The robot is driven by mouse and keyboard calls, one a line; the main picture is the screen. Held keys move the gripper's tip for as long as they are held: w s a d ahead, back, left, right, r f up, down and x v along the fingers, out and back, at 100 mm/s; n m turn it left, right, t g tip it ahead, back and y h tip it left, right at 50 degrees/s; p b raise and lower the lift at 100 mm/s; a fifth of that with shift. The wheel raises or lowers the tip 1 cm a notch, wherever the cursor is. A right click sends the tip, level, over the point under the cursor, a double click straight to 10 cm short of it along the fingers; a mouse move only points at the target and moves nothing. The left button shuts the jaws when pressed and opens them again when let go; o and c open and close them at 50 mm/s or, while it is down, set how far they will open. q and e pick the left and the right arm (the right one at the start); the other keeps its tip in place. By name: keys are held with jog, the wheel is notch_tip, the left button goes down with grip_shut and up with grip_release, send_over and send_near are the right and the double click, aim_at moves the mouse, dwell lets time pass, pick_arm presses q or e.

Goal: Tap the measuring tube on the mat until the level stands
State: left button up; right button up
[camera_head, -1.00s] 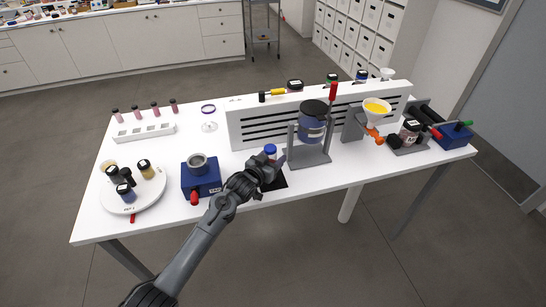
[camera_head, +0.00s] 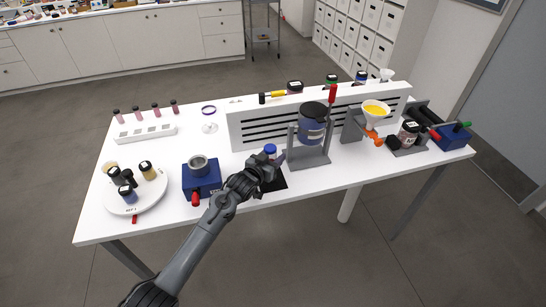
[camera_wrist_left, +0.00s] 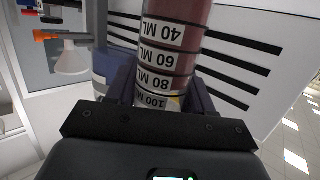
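The measuring tube (camera_wrist_left: 170,60) is between the fingers of my left gripper in the left wrist view. Its black rings read 40, 60, 80 and 100 ML, and the numbers rise towards the gripper. Reddish-brown pigment fills the part around the 40 and 60 marks; its exact level is hard to read. In the head view, my left gripper (camera_head: 268,167) is shut on the tube, and a blue top (camera_head: 270,149) shows just above it. The black mat (camera_head: 277,186) lies below, partly covered by the gripper. Whether the tube touches the mat is hidden. My right gripper is out of view.
A blue device (camera_head: 201,182) with a metal cup stands left of the gripper. A round white tray (camera_head: 151,203) with several jars is farther left. A grey stand with a blue jar (camera_head: 312,124) is close on the right, before a slotted white panel (camera_head: 262,128).

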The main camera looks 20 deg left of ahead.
pick_arm(q)
jog(key=shift+o, duration=0.3)
jog(key=shift+f+b, duration=0.3)
jog(key=shift+f, duration=0.35)
jog(key=c, duration=1)
jog(key=shift+r+p, duration=0.7)
jog(key=shift+p, duration=0.05)
jog(key=o, duration=1)
